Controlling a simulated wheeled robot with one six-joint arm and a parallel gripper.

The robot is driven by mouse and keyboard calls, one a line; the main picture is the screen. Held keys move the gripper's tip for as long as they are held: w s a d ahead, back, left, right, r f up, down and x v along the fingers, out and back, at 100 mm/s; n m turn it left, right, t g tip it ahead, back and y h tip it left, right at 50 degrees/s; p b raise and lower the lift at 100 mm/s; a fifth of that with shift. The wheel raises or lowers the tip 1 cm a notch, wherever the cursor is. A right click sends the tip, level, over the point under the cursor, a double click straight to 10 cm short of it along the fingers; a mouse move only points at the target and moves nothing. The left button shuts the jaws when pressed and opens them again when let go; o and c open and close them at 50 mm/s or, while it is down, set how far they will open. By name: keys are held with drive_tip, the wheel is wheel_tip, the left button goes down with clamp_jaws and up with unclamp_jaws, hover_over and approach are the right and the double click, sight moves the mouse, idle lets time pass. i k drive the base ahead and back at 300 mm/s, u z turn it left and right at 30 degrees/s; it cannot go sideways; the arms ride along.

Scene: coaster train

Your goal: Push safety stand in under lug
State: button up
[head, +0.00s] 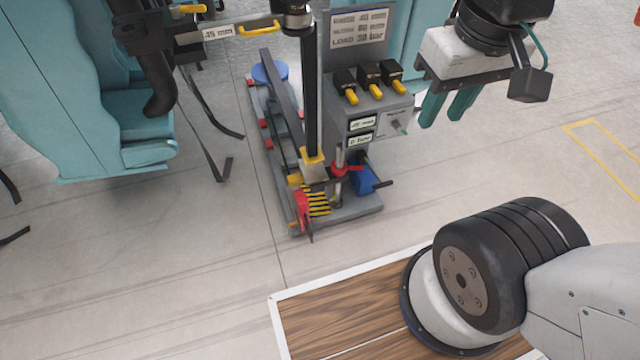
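A metal post with a red collar (339,168) stands upright on the jack unit's grey base, right of the black column (311,95). It looks like the safety stand. A yellow block (312,155) sits low on the column, just left of the post; I cannot tell whether it is the lug. A black-and-yellow striped patch (318,203) lies on the base at the post's foot. My gripper (448,108) hangs at upper right, right of the control box. Its two teal fingers point down with a narrow gap and nothing visible between them. It is well apart from the post.
The control box (375,125) carries several yellow-tipped levers and labels. A red part (302,208) stands at the base's front edge, and a blue part (362,178) sits right of the post. Teal seats (90,90) stand left. Floor right of the base is clear.

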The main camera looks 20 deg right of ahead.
sight(302, 213)
drive_tip(key=k, duration=0.5)
drive_tip(key=u, duration=0.7)
drive_tip(key=i, duration=0.75)
drive_tip(key=z, duration=0.7)
